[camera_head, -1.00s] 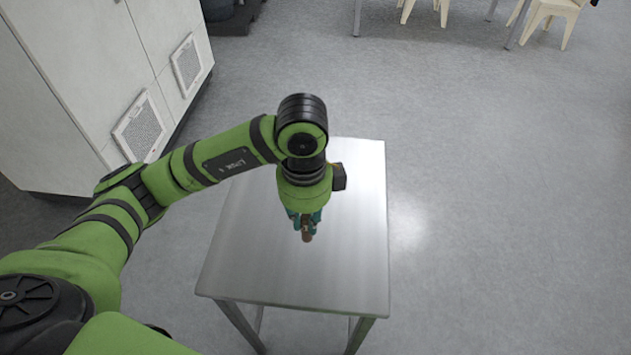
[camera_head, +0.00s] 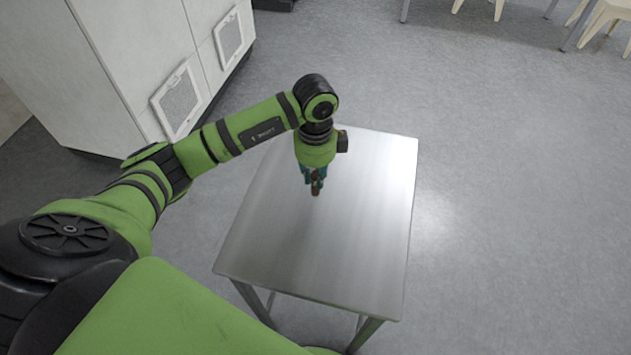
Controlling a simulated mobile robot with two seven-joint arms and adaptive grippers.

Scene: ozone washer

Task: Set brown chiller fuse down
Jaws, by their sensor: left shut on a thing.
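The brown chiller fuse (camera_head: 316,188) is a small brown piece held at the tip of my left gripper (camera_head: 314,178). My left gripper has teal fingers shut on the fuse and points down over the far half of a bare metal table (camera_head: 320,245). The fuse hangs over the tabletop; I cannot tell whether it touches the surface. My wrist hides part of the table's far edge. My right gripper is not in view.
The rest of the tabletop is empty. White cabinets with vent grilles (camera_head: 178,101) stand at the upper left. Cream chairs (camera_head: 606,20) stand at the far right. The grey floor (camera_head: 510,200) right of the table is clear.

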